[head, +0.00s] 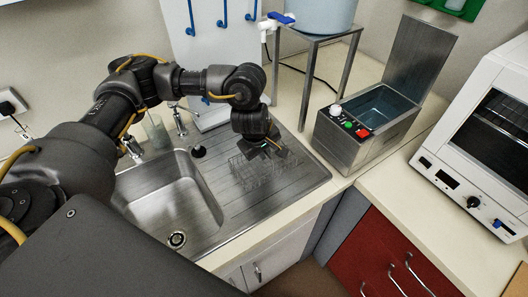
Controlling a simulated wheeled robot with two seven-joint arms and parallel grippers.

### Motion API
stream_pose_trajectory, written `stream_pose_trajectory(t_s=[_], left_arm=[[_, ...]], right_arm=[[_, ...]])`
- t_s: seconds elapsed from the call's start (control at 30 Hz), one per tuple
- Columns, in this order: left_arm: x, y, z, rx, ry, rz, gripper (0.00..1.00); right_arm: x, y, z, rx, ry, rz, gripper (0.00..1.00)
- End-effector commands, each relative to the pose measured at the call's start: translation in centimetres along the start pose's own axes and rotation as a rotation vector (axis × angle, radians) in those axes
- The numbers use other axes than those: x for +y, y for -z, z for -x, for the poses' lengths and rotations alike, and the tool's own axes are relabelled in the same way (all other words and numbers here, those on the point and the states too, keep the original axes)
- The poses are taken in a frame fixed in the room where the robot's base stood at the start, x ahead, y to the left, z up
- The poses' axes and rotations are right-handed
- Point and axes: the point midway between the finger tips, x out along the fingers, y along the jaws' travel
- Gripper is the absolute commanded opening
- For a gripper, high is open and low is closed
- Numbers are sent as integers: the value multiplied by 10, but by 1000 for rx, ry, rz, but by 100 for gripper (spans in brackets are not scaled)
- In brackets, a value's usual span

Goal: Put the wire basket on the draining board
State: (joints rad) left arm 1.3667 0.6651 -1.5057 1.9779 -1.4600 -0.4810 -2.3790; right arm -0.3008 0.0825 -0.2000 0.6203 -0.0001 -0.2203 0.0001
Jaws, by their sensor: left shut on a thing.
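The wire basket (250,178) is a thin grey wire frame, hard to make out against the metal. It shows over the ribbed steel draining board (306,182), right of the sink bowl. My left gripper (268,150) points down at the basket's far upper edge and is shut on it. The fingertips are small and partly hidden by the dark gripper body. I cannot tell whether the basket's underside touches the board. My right gripper is not in view.
The sink bowl (170,200) lies left of the board, with a black stopper (198,151) on its rim. A steel water bath (365,128) with a raised lid stands to the right. A metal stand (312,70) with a blue-white tank (318,15) is behind. A white oven (480,130) stands far right.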

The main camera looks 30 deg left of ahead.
Motion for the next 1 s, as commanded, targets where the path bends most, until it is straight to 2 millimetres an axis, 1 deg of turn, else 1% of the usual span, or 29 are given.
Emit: stream_pose_trajectory(t_s=[0.27, 0.4, 0.43, 0.57, 0.6, 0.87, 0.93, 1.0], left_arm=[[0, 0, -2, 0, -1, -1, 0], [-2, -1, -6, 0, -1, -1, 0], [-1, -1, -5, 0, -1, -1, 8], [-1, -1, -4, 0, -1, -1, 25], [-1, -1, -4, 0, -1, -1, 27], [-1, -1, -4, 0, -1, -1, 27], [0, 0, 0, 0, -1, -1, 27], [1, 0, 7, 0, -1, -1, 27]], right_arm=[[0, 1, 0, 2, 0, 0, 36], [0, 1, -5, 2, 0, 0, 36], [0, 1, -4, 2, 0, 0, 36], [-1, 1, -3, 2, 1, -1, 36], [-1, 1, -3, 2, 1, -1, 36], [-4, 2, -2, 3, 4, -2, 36], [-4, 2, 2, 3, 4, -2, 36], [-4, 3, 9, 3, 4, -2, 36]])
